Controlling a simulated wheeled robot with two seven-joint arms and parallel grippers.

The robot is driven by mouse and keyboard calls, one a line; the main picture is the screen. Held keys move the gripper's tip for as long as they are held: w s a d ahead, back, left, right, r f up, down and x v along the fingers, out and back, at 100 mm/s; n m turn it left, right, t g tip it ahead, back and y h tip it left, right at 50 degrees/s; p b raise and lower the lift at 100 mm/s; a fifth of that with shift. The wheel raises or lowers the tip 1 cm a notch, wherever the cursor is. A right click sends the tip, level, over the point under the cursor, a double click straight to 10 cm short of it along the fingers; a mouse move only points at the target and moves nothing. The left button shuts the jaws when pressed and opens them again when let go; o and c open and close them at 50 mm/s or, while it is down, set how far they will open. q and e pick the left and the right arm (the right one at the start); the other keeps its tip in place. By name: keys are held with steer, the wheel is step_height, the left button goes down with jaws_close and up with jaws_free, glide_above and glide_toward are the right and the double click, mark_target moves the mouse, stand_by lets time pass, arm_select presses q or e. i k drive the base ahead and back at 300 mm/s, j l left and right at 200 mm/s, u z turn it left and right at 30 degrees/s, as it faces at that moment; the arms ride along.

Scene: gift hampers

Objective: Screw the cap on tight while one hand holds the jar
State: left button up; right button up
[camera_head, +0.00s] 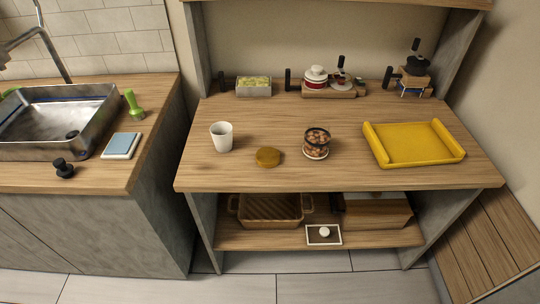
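A small round glass jar (316,145) with brown contents and a dark rim stands upright on the wooden worktop. Its top looks open. A flat round brown-gold cap (267,156) lies on the worktop to the left of the jar, apart from it. Neither of my grippers shows in the head view, so nothing is seen held.
A white cup (221,136) stands left of the cap. A yellow tray (411,145) lies to the right. Jars, a green-filled box (253,87) and dark-handled items line the back. A sink (58,120) is at left. The worktop around jar and cap is clear.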

mark_target(317, 136)
steer(key=u, duration=0.25)
steer(key=l+u, duration=0.45)
steer(key=k+l+u, duration=0.15)
steer(key=l+u, duration=0.3)
steer(key=k+l+u, duration=0.15)
steer(key=l+u, duration=0.25)
steer(key=k+l, duration=0.3)
steer(key=l, duration=0.15)
steer(key=k+l+u, duration=0.1)
steer(key=k+l, duration=0.2)
steer(key=l, duration=0.15)
